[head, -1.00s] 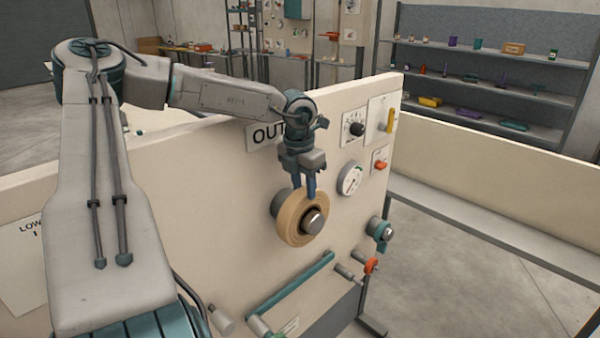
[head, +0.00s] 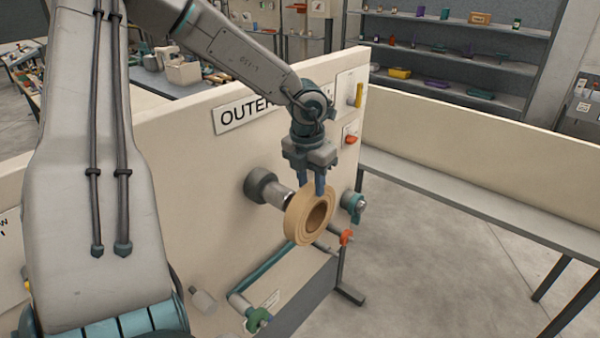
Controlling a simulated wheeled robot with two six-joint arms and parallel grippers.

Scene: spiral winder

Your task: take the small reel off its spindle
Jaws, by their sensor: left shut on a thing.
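The small reel (head: 296,222), a tan ring with an open centre, hangs from my left gripper (head: 314,188). The gripper's blue fingers point down and are shut on the reel's upper rim. The spindle (head: 272,190), a grey hub with a shiny shaft, sticks out of the cream panel to the left of the reel. The reel is off to the right of the hub, in front of the shaft's end. Its hole looks empty, and the shaft's tip is partly hidden behind it. My right gripper is not in view.
The cream panel (head: 190,165) carries an OUTER sign, an orange switch (head: 350,140) and a teal knob (head: 354,204). A teal bar and an orange-handled fitting (head: 345,237) lie below the reel. Open floor (head: 440,250) is at the right, before a low bench.

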